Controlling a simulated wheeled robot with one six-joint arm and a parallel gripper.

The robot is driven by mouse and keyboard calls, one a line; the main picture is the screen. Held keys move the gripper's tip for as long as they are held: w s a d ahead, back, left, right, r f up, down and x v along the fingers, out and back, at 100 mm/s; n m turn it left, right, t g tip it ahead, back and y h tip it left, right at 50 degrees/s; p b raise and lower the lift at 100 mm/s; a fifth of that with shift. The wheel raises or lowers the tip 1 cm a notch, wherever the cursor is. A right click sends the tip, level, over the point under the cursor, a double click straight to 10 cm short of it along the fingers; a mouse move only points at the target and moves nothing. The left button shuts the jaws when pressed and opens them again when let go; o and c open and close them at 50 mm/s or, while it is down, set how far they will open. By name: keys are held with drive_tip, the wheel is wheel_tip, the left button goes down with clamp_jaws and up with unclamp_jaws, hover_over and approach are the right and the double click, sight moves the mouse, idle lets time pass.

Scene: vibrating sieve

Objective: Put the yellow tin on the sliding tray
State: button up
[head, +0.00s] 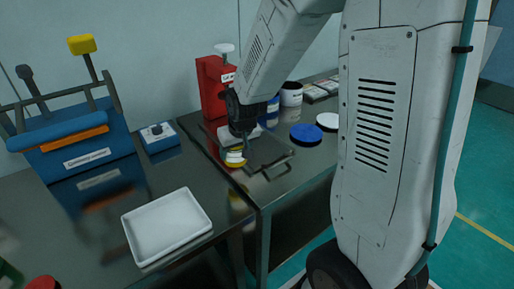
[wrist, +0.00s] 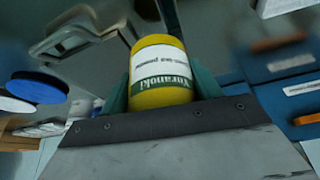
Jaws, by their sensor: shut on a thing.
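The yellow tin (head: 234,161) has a white and green label. It also shows large in the wrist view (wrist: 160,97), between the teal fingers of my gripper (wrist: 160,90). In the head view my gripper (head: 237,150) is shut on the tin, pointing down. The sliding tray appears to be the flat metal piece with a bent handle (head: 280,163) in front of the red machine; a metal handle also shows in the wrist view (wrist: 72,40). The tin is over or beside the tray's left part; I cannot tell whether it touches.
A red machine (head: 211,92) stands behind. A blue lid (head: 306,134), a white lid (head: 328,121) and jars (head: 291,95) are to the right. A white tray (head: 143,244), a small blue box (head: 160,143) and a large blue lever unit (head: 85,160) are to the left.

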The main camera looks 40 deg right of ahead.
drive_tip(key=w+d, duration=0.2)
drive_tip(key=d, duration=0.2)
drive_tip(key=w+d+f, duration=0.1)
drive_tip(key=w+d, duration=0.1)
drive_tip(key=d, duration=0.2)
drive_tip(key=w+d, duration=0.2)
drive_tip(key=d, duration=0.3)
drive_tip(key=shift+w+f, duration=0.3)
drive_tip(key=f, duration=0.2)
drive_tip(key=d, duration=0.1)
drive_tip(key=shift+w+f, duration=0.25)
drive_tip(key=shift+f, duration=0.55)
drive_tip(key=o, duration=1.2)
drive_tip(key=shift+f, duration=0.15)
